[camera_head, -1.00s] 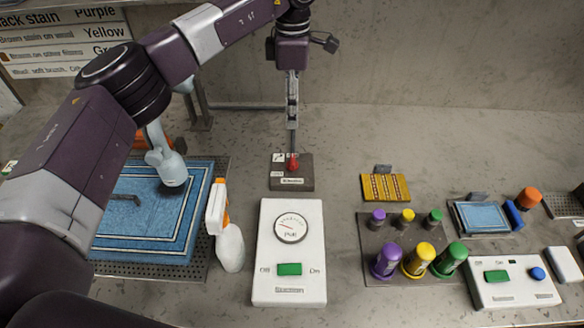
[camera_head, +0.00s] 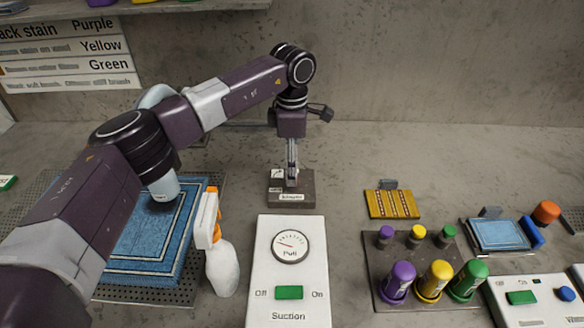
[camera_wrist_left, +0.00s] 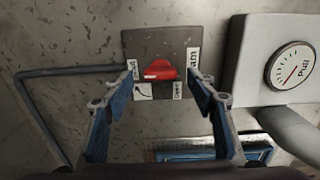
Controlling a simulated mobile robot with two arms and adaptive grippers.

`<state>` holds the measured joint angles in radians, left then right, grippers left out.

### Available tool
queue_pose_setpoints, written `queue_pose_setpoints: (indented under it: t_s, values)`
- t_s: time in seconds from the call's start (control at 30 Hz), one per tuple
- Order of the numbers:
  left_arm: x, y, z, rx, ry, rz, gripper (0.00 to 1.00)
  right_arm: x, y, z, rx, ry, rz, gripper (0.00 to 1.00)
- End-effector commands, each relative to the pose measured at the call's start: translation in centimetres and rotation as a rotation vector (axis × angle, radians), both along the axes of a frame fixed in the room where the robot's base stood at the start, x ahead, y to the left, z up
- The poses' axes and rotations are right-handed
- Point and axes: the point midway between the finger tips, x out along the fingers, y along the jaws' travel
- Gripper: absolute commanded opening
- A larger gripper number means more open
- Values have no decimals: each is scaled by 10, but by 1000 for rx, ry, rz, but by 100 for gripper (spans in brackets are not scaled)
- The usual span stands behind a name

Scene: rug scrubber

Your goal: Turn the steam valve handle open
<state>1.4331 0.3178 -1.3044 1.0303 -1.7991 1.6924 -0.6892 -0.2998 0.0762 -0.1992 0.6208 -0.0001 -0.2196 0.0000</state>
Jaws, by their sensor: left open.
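The steam valve is a dark grey block (camera_head: 291,200) with small white labels, on the bench at the back middle. Its red handle (camera_wrist_left: 160,70) shows in the left wrist view, lying between my finger tips; in the head view my gripper hides it. My left gripper (camera_head: 291,177) points down over the block. Its two fingers stand apart, one on each side of the handle, in the wrist view. I cannot tell whether either finger touches it. My right gripper is not in view.
A white Suction panel with a gauge (camera_head: 290,246) stands in front of the valve. A spray bottle (camera_head: 221,265) and a blue rug (camera_head: 150,255) are to the left. Colored bottles on a dark tray (camera_head: 385,250) are to the right. A grey pipe (camera_wrist_left: 70,71) runs beside the block.

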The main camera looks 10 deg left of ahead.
Motion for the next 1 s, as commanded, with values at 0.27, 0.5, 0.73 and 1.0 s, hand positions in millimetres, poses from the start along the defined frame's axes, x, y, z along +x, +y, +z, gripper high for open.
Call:
queue_pose_setpoints:
  t_s: [0.27, 0.5, 0.73, 1.0]
  values:
    - [0, 0, -16, 0, -1, -1, 52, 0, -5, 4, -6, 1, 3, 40]
    - [0, 0, -16, 0, -1, -1, 46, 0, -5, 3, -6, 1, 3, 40]
    - [0, 0, -16, 0, -1, -1, 20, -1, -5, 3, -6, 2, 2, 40]
    - [0, 0, -16, 0, -1, 8, 10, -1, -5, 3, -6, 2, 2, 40]
